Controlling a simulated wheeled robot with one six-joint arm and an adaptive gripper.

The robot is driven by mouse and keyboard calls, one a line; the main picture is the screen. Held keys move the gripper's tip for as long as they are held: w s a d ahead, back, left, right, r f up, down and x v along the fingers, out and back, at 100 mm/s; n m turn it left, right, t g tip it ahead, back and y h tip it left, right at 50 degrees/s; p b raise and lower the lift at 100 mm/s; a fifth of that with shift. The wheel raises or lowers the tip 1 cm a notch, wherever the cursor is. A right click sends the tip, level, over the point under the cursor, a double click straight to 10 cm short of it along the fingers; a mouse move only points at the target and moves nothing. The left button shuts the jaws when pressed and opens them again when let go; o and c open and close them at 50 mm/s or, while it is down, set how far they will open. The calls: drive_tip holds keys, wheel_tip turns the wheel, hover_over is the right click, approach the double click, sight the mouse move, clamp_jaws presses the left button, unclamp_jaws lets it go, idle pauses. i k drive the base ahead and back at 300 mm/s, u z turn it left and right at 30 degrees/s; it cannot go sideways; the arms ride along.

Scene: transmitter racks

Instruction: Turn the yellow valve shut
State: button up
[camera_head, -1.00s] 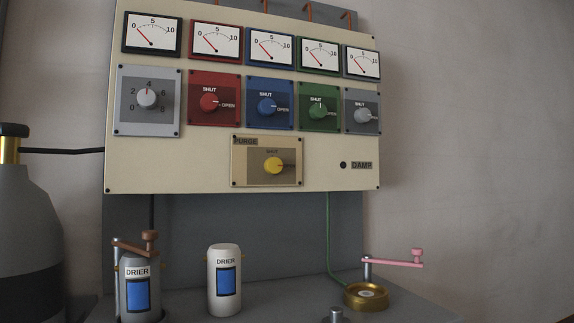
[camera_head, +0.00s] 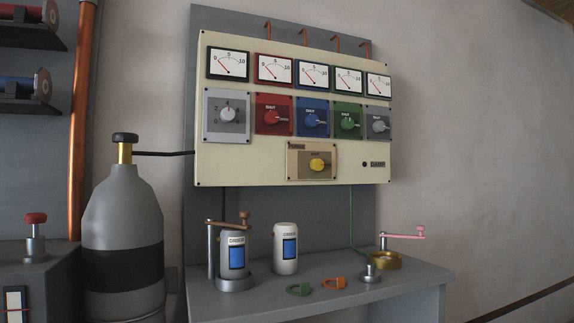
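The yellow valve (camera_head: 318,165) is a round knob on a beige plate marked PURGE, at the lower middle of the cream panel (camera_head: 240,165). SHUT is printed above the knob. Its pointer appears to be turned to the right, away from SHUT, though the mark is small. Nothing covers the knob. My gripper and arm do not show in this view.
Above the yellow valve are red (camera_head: 272,118), blue (camera_head: 312,118) and green (camera_head: 347,119) valves and several gauges. Below, a grey bench (camera_head: 330,297) holds two drier canisters, a pink-handled crank (camera_head: 405,237) and small clips. A gas cylinder (camera_head: 122,220) stands left.

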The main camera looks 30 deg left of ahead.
sight(317, 164)
drive_tip(key=u, duration=1.05)
drive_tip(key=i, duration=0.15)
drive_tip(key=u, duration=0.05)
